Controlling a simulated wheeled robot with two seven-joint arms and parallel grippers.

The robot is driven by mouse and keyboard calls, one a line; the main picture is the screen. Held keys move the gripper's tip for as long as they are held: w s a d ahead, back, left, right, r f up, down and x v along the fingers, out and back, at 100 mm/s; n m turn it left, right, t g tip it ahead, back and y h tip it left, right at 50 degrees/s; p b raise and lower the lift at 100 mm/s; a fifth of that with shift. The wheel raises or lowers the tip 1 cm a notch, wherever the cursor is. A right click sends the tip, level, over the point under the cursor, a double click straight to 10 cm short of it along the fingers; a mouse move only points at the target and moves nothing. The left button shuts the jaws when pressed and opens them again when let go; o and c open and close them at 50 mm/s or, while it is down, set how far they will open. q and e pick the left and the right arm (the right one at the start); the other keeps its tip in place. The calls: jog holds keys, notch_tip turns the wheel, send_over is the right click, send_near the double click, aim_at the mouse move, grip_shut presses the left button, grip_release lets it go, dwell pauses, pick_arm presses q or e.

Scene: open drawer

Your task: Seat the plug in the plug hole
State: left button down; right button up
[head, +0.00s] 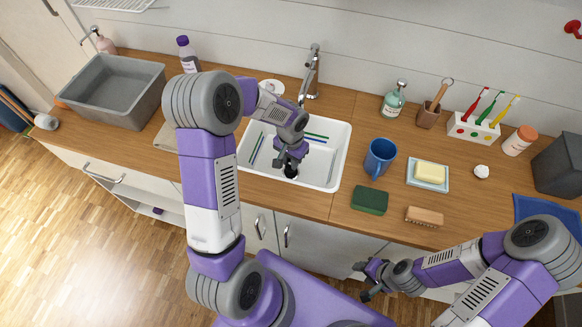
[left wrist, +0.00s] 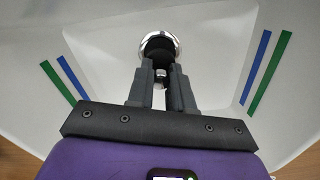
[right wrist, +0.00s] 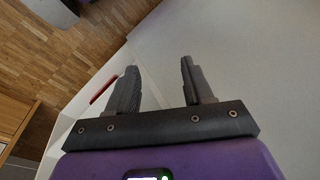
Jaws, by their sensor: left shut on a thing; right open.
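The white sink (head: 333,172) is set in the wooden counter. My left gripper (head: 289,158) is inside the basin, low over its floor. In the left wrist view its fingers (left wrist: 160,82) are shut on the small metal top of the black plug (left wrist: 157,48). The chrome rim of the plug hole (left wrist: 160,35) shows around the far side of the plug. The fingers hide the near side, so I cannot tell whether the plug sits in the hole or just above it. My right gripper (head: 365,281) is open and empty in front of the cabinets; its fingers (right wrist: 162,88) are apart.
The tap (head: 312,70) stands behind the sink. A grey tub (head: 114,92) is on the left. A blue mug (head: 380,157), a green sponge (head: 370,200), a brush (head: 424,216) and a soap dish (head: 428,185) are on the right. Coloured strips line the basin.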

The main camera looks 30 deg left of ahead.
pick_arm(q)
notch_tip(320, 180, down, 4)
jog(key=shift+r+b, duration=0.25)
jog(key=shift+b, duration=0.2)
jog(key=shift+f, duration=0.1)
jog(key=c, duration=1)
grip_release()
